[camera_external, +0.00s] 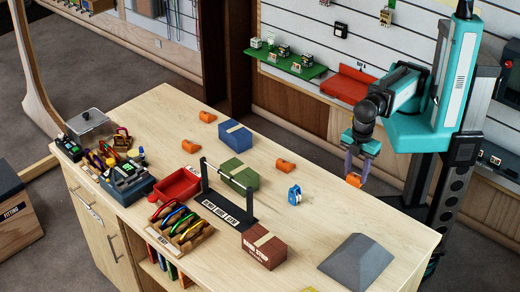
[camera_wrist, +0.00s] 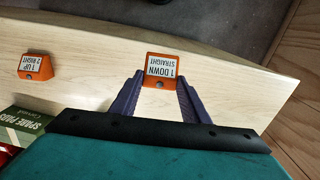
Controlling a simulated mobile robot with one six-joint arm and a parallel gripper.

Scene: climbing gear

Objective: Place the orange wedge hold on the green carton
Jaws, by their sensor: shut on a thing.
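My gripper (camera_external: 355,168) is shut on an orange wedge hold (camera_external: 353,180) above the right part of the wooden table. In the wrist view the held hold (camera_wrist: 161,72) sits between the fingertips of my gripper (camera_wrist: 160,88), with a white label reading "1 DOWN STRAIGHT". The green carton (camera_external: 238,174) lies on the table to the left of my gripper, behind a black stand with a bar.
Other orange holds lie on the table: one (camera_external: 286,166) right of the green carton, others (camera_external: 190,146) (camera_external: 207,117) further left. A blue carton (camera_external: 235,134), the black bar stand (camera_external: 227,212), a blue device (camera_external: 294,195), a brown carton (camera_external: 264,250) and a grey wedge (camera_external: 357,262) stand around.

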